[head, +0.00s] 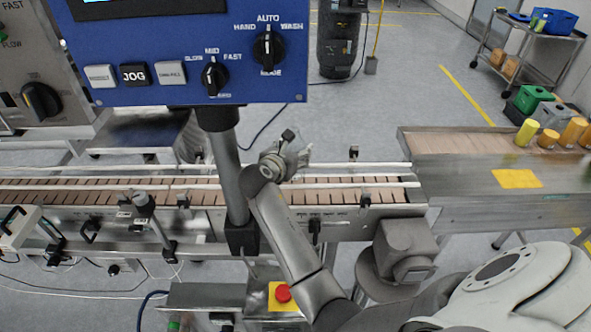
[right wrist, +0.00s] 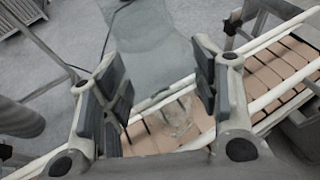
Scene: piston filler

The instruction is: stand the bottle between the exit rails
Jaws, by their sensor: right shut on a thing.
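My right gripper (head: 285,158) is over the conveyor, near the grey post. In the right wrist view its two fingers (right wrist: 163,85) stand on either side of a clear, see-through bottle (right wrist: 150,48), and the gripper is shut on it. The bottle's outline is faint; I cannot tell whether its base touches the belt. The exit rails are a far white rail (head: 355,166) and a near white rail (head: 350,184) along the belt. My left gripper is not in view.
The blue control panel (head: 190,60) and its grey post (head: 228,175) stand close left of my right gripper. A red stop button (head: 283,293) is in front. A table (head: 460,143) with yellow-orange items (head: 527,131) stands right. The slatted belt (head: 110,190) looks clear.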

